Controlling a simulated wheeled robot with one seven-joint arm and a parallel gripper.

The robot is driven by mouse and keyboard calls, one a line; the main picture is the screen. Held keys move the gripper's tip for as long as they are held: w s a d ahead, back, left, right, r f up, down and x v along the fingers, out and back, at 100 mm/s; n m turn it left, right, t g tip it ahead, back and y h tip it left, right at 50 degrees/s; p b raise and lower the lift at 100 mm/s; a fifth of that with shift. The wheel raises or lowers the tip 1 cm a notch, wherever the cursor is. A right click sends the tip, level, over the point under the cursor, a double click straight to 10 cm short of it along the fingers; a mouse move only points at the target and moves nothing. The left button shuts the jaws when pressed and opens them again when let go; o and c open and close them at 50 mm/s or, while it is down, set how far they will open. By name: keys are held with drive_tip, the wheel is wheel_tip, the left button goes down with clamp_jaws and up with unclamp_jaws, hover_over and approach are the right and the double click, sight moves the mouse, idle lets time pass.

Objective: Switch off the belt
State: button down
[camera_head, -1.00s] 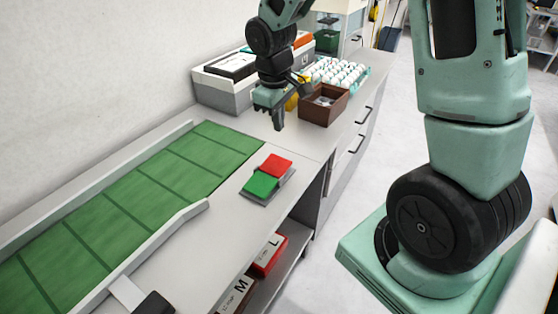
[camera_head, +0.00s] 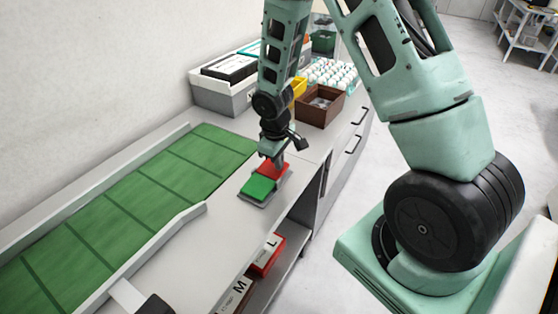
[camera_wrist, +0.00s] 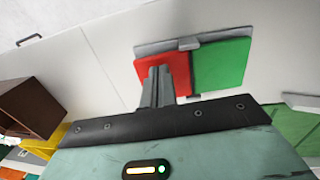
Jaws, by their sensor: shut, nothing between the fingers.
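The switch box on the counter has a red button (camera_head: 275,171) and a green button (camera_head: 258,187) side by side on a grey base. In the wrist view, the red button (camera_wrist: 170,72) is on the left and the green button (camera_wrist: 222,64) on the right. My gripper (camera_head: 277,163) is shut and empty, pointing down at the red button. In the wrist view, its fingertips (camera_wrist: 158,72) overlap the red pad; whether they touch it I cannot tell. The green belt (camera_head: 130,215) lies to the left of the switch box.
A brown box (camera_head: 320,106), a yellow bin (camera_head: 299,87), a tray of white eggs (camera_head: 332,74) and a grey box (camera_head: 222,92) stand farther back. A low rail (camera_head: 150,237) edges the belt. Red and white boxes sit on the shelf below.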

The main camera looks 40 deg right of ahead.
drive_tip(key=shift+f, duration=0.25)
drive_tip(key=shift+d+f+b, duration=0.2)
drive_tip(key=shift+f+b, duration=0.2)
drive_tip(key=shift+f, duration=0.1)
drive_tip(key=shift+d+f+b, duration=0.2)
drive_tip(key=shift+f+b, duration=0.2)
drive_tip(key=shift+f, duration=0.05)
drive_tip(key=shift+s+f, duration=0.1)
drive_tip(key=shift+d+r+p, duration=0.1)
drive_tip(key=shift+r+p, duration=0.25)
wheel_tip(320, 180, up, 14)
drive_tip(key=w+d+p, duration=0.1)
drive_tip(key=p, duration=0.1)
drive_tip(key=shift+d+r, duration=0.15)
drive_tip(key=shift+r, duration=0.05)
